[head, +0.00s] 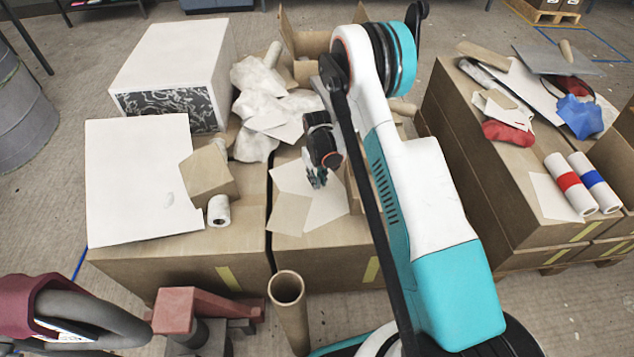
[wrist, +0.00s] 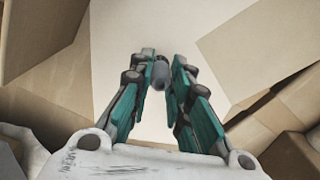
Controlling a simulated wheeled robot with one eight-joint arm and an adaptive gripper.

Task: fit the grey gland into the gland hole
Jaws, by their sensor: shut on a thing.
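My gripper (head: 317,180) hangs over pale sheets on the middle cardboard box in the head view. In the wrist view my gripper (wrist: 162,62) has its fingers converging on a small grey rounded piece, the grey gland (wrist: 159,74), held near the fingertips. A pale sheet lies below it. In the head view I cannot make out the gland at the fingers. I cannot identify the gland hole in either view. A white panel (head: 130,180) on the left box bears a faint small oval mark, too small to tell what it is.
A white box with a dark patterned front (head: 175,60) stands behind the panel. A small white roll (head: 219,211) and crumpled white cloth (head: 255,85) lie nearby. A cardboard tube (head: 288,300) stands in front. The right boxes hold red-banded and blue-banded rolls (head: 580,185).

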